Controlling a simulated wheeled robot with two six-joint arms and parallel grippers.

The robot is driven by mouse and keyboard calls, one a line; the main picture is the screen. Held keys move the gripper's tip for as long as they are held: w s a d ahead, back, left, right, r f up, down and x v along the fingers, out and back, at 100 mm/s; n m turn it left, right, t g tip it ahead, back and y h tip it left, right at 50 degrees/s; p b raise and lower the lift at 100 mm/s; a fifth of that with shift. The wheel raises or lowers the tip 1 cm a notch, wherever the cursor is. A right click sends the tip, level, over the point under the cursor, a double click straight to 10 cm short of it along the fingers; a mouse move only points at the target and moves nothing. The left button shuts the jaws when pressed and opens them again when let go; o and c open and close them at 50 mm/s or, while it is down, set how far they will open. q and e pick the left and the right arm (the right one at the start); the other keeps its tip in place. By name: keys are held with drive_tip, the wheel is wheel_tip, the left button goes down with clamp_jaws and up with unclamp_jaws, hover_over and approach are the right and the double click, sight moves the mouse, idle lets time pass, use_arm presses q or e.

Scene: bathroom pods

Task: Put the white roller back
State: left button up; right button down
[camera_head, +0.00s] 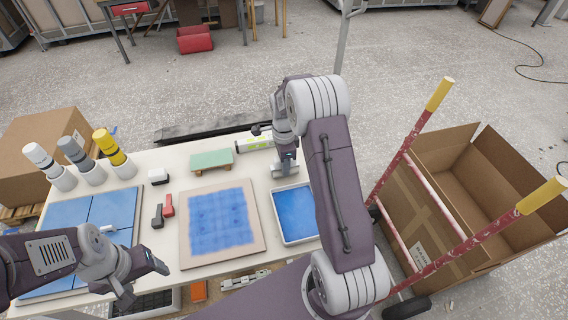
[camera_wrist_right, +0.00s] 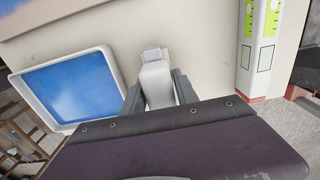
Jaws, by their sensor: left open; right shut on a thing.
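My right gripper (camera_head: 286,160) reaches down at the table's far right, just beyond the white-rimmed blue tray. In the right wrist view its fingers (camera_wrist_right: 158,93) are shut on a pale, blocky thing, which I take to be the white roller (camera_wrist_right: 155,72). Its lower part is hidden behind the gripper body. It is right beside the tray (camera_wrist_right: 72,88); I cannot tell whether it touches the table. The tray also shows in the head view (camera_head: 313,238). My left gripper (camera_head: 142,281) is open and empty over the table's near left edge.
White, grey and yellow-topped tubes (camera_head: 110,148) stand at the table's left. A blue-coated board (camera_head: 257,242), a green block (camera_head: 211,160) and small red and dark tools (camera_head: 168,205) lie mid-table. A level (camera_head: 250,143) lies at the back. A red-railed cart (camera_head: 409,150) stands right.

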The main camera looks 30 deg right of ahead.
drive_tip(key=shift+s, duration=0.1)
drive_tip(key=c, duration=0.9)
unclamp_jaws()
drive_tip(key=shift+f, duration=0.1)
wheel_tip(320, 180, up, 12)
drive_tip(key=shift+r+p, duration=0.2)
drive_tip(key=shift+p, duration=0.15)
drive_tip(key=s+a+f+n, duration=0.2)
drive_tip(key=s+a+n, duration=0.1)
drive_tip(key=s+n, duration=0.3)
drive_tip(key=s+a+f+n, duration=0.2)
drive_tip(key=s+a+n, duration=0.2)
drive_tip(key=s+n, duration=0.2)
drive_tip(key=s+a+f+n+t, duration=0.1)
drive_tip(key=s+a+f+n, duration=0.1)
drive_tip(key=s+n, duration=0.4)
drive_tip(key=shift+s+a+n, duration=0.15)
drive_tip(key=shift+a+n, duration=0.7)
drive_tip(key=shift+n, duration=0.45)
